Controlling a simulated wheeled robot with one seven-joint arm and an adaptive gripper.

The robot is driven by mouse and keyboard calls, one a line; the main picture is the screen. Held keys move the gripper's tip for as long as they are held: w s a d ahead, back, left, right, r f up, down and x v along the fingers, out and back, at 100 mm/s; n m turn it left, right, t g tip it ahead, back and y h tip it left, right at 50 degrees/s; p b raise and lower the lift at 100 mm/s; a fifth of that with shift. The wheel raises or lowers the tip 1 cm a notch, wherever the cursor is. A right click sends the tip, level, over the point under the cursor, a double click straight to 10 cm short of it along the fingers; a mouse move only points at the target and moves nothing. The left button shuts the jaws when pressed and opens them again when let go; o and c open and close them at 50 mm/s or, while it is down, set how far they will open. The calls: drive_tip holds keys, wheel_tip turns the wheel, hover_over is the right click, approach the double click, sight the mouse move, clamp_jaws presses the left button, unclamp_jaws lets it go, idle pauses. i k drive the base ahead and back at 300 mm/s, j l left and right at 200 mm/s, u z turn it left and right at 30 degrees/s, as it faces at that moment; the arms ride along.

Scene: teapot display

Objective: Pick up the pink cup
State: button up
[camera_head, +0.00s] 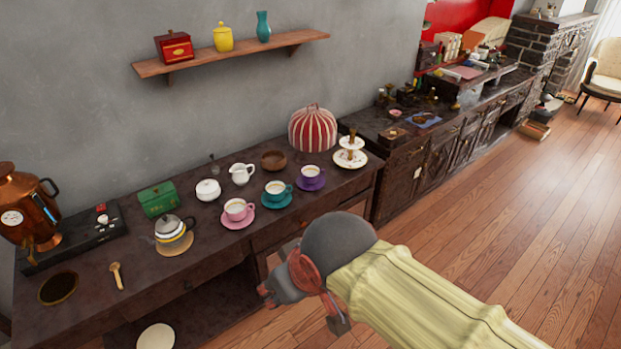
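The pink cup (236,209) stands upright on a pink saucer (238,222) near the front edge of the dark table and has a pale drink in it. A teal cup (277,190) and a purple cup (311,174), each on a matching saucer, stand to its right. My gripper (268,292) is at the end of my yellow-sleeved arm, in front of the table and below the pink cup in the picture. It is apart from the cup. Its fingers are small, dark and partly hidden, so I cannot tell whether they are open.
A teapot (172,230) on a round mat is left of the pink cup. Behind are a white sugar bowl (208,190), a milk jug (242,173) and a green box (158,199). A copper urn (28,205) stands far left. The table's front left has bare room around a wooden spoon (117,275).

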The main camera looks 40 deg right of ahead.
sight(235, 211)
drive_tip(key=i+j, duration=0.35)
drive_tip(key=z, duration=0.4)
drive_tip(key=i+j+z, duration=0.1)
drive_tip(key=z, duration=0.35)
drive_tip(key=j+z, duration=0.1)
drive_tip(key=z, duration=0.3)
drive_tip(key=i+j+z, duration=0.1)
drive_tip(key=z, duration=0.3)
